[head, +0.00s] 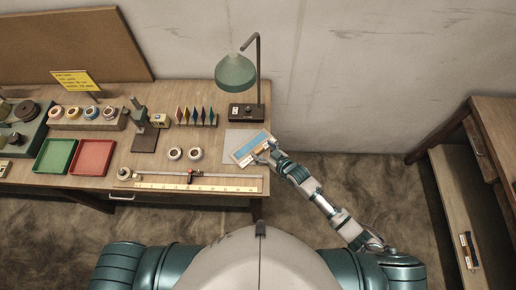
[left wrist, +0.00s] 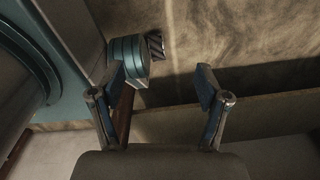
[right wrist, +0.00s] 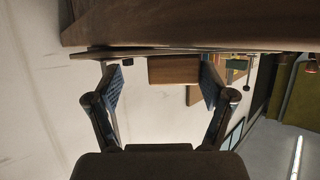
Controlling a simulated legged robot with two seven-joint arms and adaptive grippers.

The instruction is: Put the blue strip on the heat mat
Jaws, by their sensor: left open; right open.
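In the head view a light grey mat (head: 234,136) lies on the bench's right end, in front of the green lamp. A flat piece with a blue band (head: 248,148) and pale edges lies at an angle over the mat's front right part. My right gripper (head: 262,153) is at this piece's right end, with its fingers open. Its fingers hide part of the piece, and I cannot tell whether they touch it. In the right wrist view my right gripper (right wrist: 165,82) is open. My left gripper (left wrist: 161,82) is open and empty in the left wrist view.
The green lamp (head: 236,73) stands behind the mat. A ruler rail (head: 200,185) runs along the bench's front edge. Two white rolls, a red tray (head: 91,157) and a green tray (head: 54,155) lie to the left. A shelf unit (head: 455,190) stands at the right.

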